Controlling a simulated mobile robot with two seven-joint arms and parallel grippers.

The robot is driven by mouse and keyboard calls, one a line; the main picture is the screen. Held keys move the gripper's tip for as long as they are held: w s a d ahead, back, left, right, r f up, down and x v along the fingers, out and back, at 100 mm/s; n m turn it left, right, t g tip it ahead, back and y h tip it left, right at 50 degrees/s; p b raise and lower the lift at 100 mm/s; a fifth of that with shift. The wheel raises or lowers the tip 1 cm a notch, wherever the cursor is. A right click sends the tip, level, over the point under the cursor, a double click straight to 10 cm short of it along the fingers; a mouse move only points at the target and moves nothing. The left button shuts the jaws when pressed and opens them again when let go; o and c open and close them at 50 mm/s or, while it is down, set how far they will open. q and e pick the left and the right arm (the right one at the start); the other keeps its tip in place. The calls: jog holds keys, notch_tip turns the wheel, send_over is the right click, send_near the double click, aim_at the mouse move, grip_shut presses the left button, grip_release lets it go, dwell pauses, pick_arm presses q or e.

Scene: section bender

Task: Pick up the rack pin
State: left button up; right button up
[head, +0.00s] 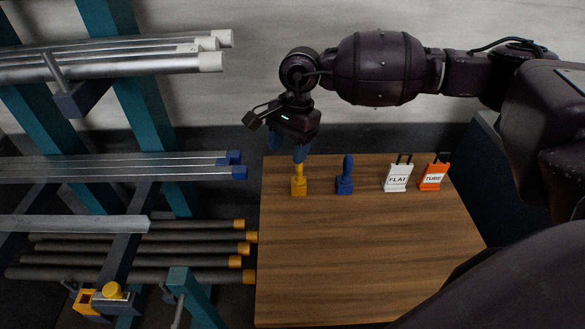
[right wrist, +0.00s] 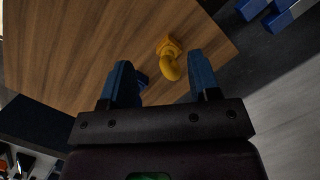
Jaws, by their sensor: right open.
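A yellow pin (head: 298,182) with a square base stands upright near the back left edge of the wooden table. A similar blue pin (head: 344,178) stands to its right; the frames do not label which one is the rack pin. My right gripper (head: 289,155) is open and empty, pointing down just above the yellow pin. In the right wrist view, the yellow pin (right wrist: 168,60) shows between and beyond the fingertips, and the blue pin (right wrist: 142,78) is partly hidden behind one finger. My left gripper is not in view.
A white "FLAT" tag (head: 397,178) and an orange "TUBE" tag (head: 432,177) stand farther right on the table (head: 360,255). The table's front is bare. At left, a teal rack (head: 145,100) holds metal bars and tubes whose ends reach near the table's left edge.

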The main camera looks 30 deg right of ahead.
jog(key=r+h, duration=0.2)
send_over(299, 175)
jog(key=w, duration=0.1)
jog(key=shift+w+d+f+n+t, duration=0.15)
jog(key=shift+d+n+t, duration=0.15)
jog(key=shift+d+t, duration=0.1)
jog(key=shift+f, duration=0.1)
notch_tip(299, 175, down, 10)
jog(key=shift+a+f+b, duration=0.15)
jog(key=shift+f+b, duration=0.1)
jog(key=shift+b, duration=0.3)
jog(key=shift+r, duration=0.1)
jog(key=c, duration=1)
jog(key=shift+c, duration=0.2)
